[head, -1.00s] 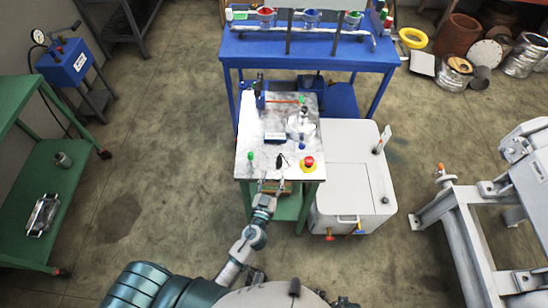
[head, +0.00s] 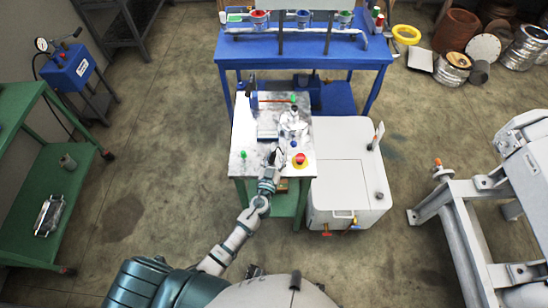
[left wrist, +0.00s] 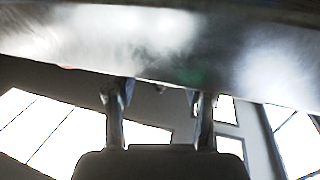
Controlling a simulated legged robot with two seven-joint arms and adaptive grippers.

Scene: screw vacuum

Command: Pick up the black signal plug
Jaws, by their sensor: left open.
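The black signal plug (head: 281,153) is a small dark shape near the front edge of the metal-topped table (head: 246,142) in the head view. My left gripper (head: 275,160) is open at that front edge, with its fingertips right at the plug and partly covering it. I cannot tell whether the plug lies between the fingers. In the left wrist view the two fingers of my left gripper (left wrist: 160,92) stand apart, close under a shiny grey surface. The plug cannot be made out there. My right gripper is not in view.
A red stop button on a yellow base (head: 300,160) sits right of the gripper, and a green knob (head: 243,155) sits left. A silver fitting (head: 293,122) stands farther back. A white cabinet (head: 350,170) adjoins the table's right side. A blue bench (head: 300,53) stands behind.

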